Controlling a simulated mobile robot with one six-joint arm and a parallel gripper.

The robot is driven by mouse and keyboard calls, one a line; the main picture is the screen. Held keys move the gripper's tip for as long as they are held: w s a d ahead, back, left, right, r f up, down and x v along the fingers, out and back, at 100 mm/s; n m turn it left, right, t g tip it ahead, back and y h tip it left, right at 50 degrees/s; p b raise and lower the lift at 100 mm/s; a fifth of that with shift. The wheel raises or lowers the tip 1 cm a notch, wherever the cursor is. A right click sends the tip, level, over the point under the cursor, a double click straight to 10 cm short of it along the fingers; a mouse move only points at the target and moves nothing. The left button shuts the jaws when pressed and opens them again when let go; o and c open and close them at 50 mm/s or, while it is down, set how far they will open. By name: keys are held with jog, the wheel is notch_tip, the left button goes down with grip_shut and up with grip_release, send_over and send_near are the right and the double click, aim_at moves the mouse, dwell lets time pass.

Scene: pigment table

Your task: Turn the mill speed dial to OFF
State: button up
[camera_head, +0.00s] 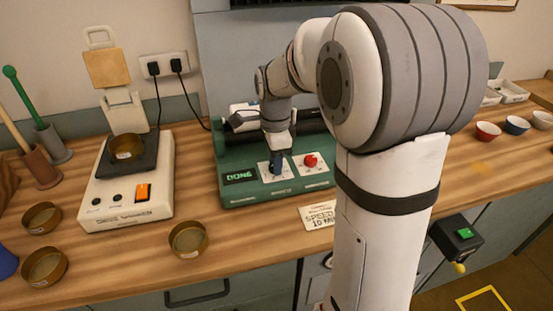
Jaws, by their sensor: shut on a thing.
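The green mill (231,191) stands on the wooden table in the middle of the view. Its display (240,176) reads DONE. The speed dial (276,170) is on a white panel on the front face, mostly hidden by my gripper. A red knob (311,160) sits on a second white panel to its right. My gripper (276,158) points down at the dial and is shut on it. The dial's markings and pointer are too small and covered to read.
A white scale (123,212) with a brass bowl (126,146) stands left. Loose brass bowls (188,239) lie in front. A paper card (317,216) reading SPEED lies before the mill. Small coloured bowls (488,131) stand right. A box with a green button (464,233) is at the table's front edge.

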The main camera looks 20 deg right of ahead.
jog(key=shift+d, duration=0.2)
jog(key=shift+c, duration=0.3)
jog(key=shift+a, duration=0.15)
jog(key=shift+n, duration=0.4)
jog(key=n+p, duration=0.1)
jog(key=n, duration=0.4)
jog(key=shift+n, duration=0.3)
jog(key=n, duration=0.7)
jog(key=shift+p, duration=0.4)
jog(key=n, duration=0.6)
jog(key=shift+n, duration=0.3)
jog(key=n, duration=0.7)
jog(key=shift+f+p, duration=0.1)
jog(key=shift+p, duration=0.3)
